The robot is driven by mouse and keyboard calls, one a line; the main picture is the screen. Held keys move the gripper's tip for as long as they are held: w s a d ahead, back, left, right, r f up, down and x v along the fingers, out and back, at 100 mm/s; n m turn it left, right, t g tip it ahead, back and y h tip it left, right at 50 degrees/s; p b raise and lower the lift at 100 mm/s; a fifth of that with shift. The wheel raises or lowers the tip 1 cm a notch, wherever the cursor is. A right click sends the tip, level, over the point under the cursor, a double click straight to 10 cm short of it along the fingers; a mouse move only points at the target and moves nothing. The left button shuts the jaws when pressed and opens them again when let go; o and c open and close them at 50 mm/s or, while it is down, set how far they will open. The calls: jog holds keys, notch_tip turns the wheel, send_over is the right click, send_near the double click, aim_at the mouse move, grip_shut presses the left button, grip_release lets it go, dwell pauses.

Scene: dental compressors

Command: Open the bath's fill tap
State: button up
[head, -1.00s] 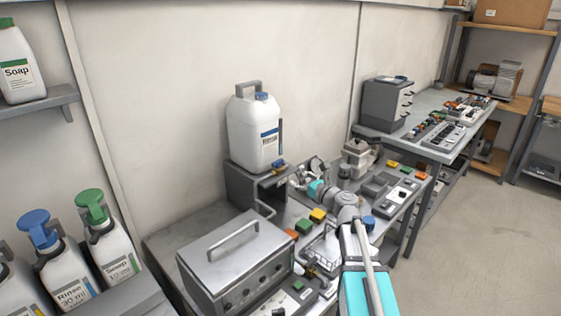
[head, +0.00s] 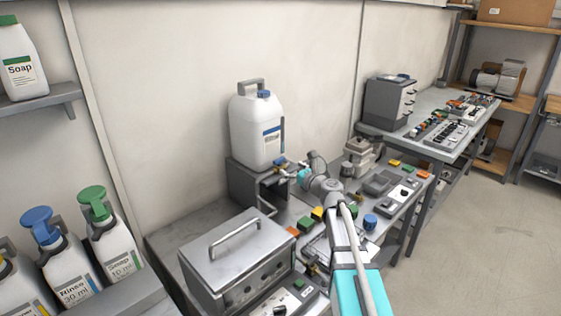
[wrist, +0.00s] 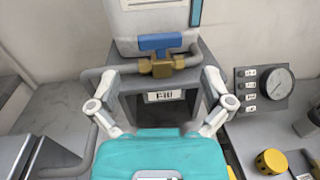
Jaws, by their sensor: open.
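The fill tap (wrist: 160,66) is a brass valve with a blue handle (wrist: 160,43), on a grey pipe in front of a white jug. The handle lies roughly along the pipe. A label reading "Fill" (wrist: 165,96) is below it on the grey stand. The tap also shows small in the head view (head: 281,163). My gripper (wrist: 160,82) is open and empty, its fingers either side of the tap in the wrist view. In the head view my gripper (head: 300,172) is just right of the tap. I cannot tell whether it touches. A lidded steel box (head: 237,248), perhaps the bath, stands front left.
The white jug (head: 257,130) stands on the grey stand (head: 240,185). A pressure gauge (wrist: 279,84) and yellow knob (wrist: 271,161) are at right in the wrist view. Coloured blocks and devices crowd the bench to the right. Pump bottles (head: 110,245) stand at lower left.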

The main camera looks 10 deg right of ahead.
aim_at(281, 161)
jog(key=shift+x, duration=3.5)
jog(key=c, duration=1)
